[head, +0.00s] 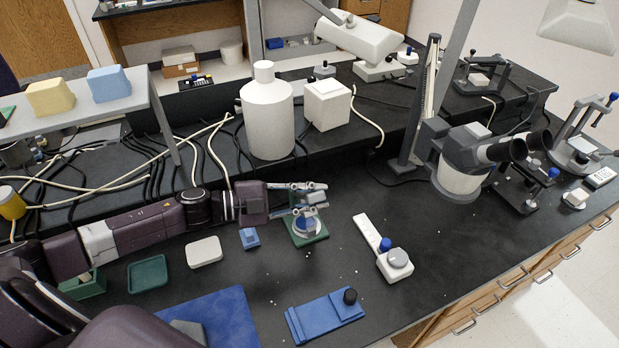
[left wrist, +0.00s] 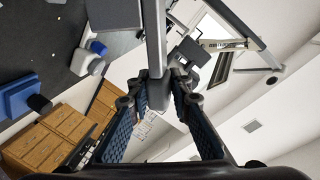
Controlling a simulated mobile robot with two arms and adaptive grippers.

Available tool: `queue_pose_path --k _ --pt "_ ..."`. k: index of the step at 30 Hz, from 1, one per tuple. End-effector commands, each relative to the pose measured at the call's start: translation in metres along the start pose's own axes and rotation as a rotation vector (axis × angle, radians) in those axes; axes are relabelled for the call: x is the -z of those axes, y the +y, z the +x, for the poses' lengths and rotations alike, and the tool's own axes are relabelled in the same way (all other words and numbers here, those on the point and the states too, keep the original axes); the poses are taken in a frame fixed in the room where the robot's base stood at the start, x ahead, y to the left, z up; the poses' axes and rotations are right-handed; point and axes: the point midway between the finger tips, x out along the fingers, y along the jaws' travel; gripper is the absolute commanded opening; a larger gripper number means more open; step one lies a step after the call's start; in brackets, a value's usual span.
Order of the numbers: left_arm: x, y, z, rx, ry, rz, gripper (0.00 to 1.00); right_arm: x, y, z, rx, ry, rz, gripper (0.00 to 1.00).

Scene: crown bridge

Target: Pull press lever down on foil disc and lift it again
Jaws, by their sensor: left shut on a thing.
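My left gripper (head: 318,193) reaches in from the left, over a small press with a dark green base (head: 311,241). A round pale silvery part (head: 306,227) shows below the fingers on this base; I cannot tell whether it is the foil disc. In the left wrist view the two fingers of my left gripper (left wrist: 158,103) are shut on a narrow grey bar that looks like the press lever (left wrist: 158,92). The gripper hides most of the press in the head view, so the lever's angle is unclear. My right gripper is not in view.
A blue block (head: 249,238) and white dish (head: 204,252) lie left of the press. A white bottle (head: 267,115) stands behind. Bench between is mostly clear.

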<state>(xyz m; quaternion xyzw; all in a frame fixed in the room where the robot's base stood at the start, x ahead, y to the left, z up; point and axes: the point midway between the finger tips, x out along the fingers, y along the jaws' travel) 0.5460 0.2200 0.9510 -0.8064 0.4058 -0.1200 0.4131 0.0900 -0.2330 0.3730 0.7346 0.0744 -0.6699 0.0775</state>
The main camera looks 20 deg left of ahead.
Motion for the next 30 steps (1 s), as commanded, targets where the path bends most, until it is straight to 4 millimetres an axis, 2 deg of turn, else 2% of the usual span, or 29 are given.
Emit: queue_pose_path --k 1,6,15,21,30 --pt "0.000 0.010 0.002 -0.003 -0.006 0.040 0.00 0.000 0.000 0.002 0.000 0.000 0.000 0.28" --pt "-0.004 0.033 0.006 -0.004 -0.037 0.198 0.00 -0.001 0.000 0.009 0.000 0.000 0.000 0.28" --pt "-0.017 0.066 0.013 -0.008 -0.088 0.443 0.00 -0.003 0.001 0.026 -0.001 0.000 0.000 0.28" --pt "-0.024 0.079 0.015 -0.010 -0.110 0.556 0.00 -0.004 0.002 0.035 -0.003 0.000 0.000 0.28" --pt "-0.030 0.087 0.017 -0.011 -0.125 0.637 0.00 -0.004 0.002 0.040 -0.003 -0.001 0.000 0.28"
